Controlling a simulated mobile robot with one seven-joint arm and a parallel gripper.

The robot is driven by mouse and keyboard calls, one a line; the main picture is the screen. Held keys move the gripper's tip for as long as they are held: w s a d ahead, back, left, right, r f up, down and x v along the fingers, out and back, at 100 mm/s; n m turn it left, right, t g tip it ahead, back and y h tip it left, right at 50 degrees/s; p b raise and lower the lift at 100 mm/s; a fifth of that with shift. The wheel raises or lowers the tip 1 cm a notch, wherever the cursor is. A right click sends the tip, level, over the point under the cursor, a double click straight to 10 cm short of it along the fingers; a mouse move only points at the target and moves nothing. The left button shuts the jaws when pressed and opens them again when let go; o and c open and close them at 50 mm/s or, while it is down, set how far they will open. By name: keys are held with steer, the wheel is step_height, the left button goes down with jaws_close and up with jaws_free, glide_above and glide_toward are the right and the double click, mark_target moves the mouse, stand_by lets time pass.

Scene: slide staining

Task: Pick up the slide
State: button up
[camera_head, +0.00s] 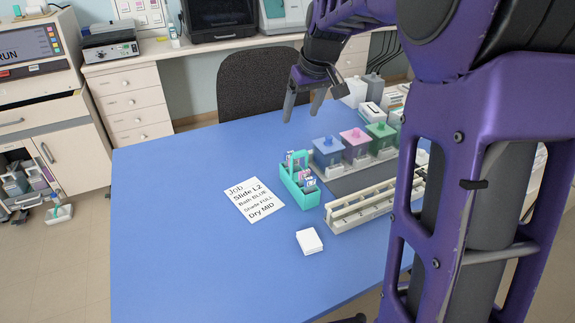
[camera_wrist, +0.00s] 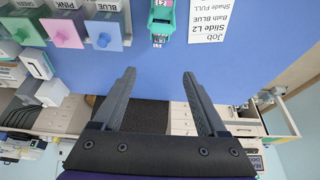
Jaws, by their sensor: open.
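The slides (camera_head: 308,182) stand in a teal rack (camera_head: 299,196) on the blue table. Their labels are too small to read in the head view. In the wrist view the teal rack (camera_wrist: 161,26) shows at the top edge, with a label reading L2 on a slide (camera_wrist: 161,3) there. The job card (camera_head: 253,200) lies left of the rack and reads Slide L2, Bath BLUE, Shade FULL, Dry MID. My gripper (camera_head: 302,112) is open and empty, above the far part of the table, apart from the rack.
Blue (camera_head: 328,151), pink (camera_head: 355,144) and green (camera_head: 381,137) lidded baths stand right of the rack. A cream rail rack (camera_head: 370,206) and a white block (camera_head: 309,241) stand nearer. The table's left side is clear. A dark chair (camera_head: 258,78) stands behind.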

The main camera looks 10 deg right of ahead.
mark_target(289, 153)
steer(key=x, duration=1.6)
steer(key=shift+d+f, duration=0.1)
steer(key=shift+f, duration=0.1)
steer(key=shift+c, duration=0.3)
jaws_close()
